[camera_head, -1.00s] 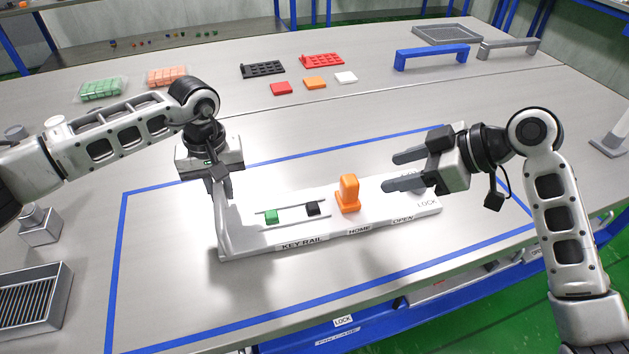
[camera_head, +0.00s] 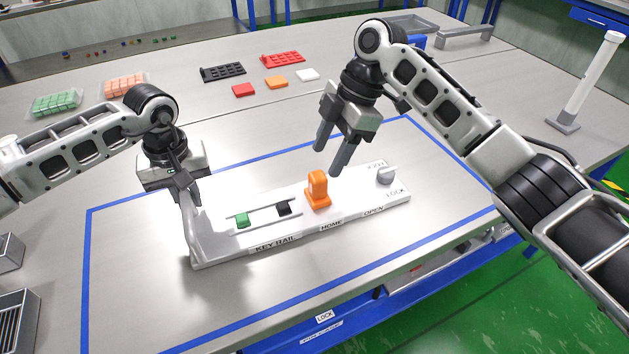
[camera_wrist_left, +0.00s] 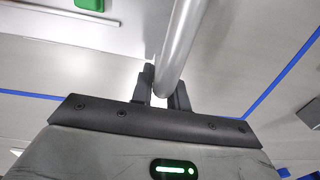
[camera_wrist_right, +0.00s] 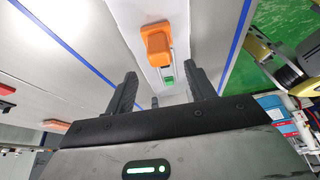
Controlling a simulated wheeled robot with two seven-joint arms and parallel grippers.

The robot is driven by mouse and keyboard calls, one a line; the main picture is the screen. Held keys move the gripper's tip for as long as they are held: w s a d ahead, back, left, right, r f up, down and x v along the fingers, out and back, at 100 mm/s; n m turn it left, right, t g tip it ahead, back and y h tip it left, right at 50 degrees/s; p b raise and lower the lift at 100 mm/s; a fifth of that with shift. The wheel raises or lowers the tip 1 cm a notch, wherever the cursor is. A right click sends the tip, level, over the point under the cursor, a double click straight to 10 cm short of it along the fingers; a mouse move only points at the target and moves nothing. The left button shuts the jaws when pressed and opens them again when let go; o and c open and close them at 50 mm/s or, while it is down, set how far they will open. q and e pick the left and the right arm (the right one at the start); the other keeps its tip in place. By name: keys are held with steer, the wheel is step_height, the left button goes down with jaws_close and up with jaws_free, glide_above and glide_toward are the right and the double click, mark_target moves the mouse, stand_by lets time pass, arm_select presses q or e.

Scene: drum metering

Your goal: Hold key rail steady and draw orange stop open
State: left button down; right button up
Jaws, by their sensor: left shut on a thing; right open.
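The white key rail (camera_head: 230,254) lies inside the blue-outlined area, with labels KEY RAIL, HOME, OPEN and LOCK. The orange stop (camera_head: 318,190) stands upright at HOME. My left gripper (camera_head: 186,198) is shut on the upright handle at the rail's left end; that grey bar (camera_wrist_left: 180,45) sits between its fingers in the left wrist view. My right gripper (camera_head: 334,162) is open and empty, just above and behind the orange stop, fingers pointing down. In the right wrist view the stop (camera_wrist_right: 157,45) shows ahead of the open fingers, apart from them.
A green slider (camera_head: 242,220) and a black slider (camera_head: 283,208) sit in the rail's slot. A grey knob (camera_head: 386,175) is at the right end. Coloured tiles and trays lie at the back. The table in front of the rail is clear.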

mark_target(318, 175)
steer(key=x, duration=0.8)
steer(key=shift+r, duration=0.1)
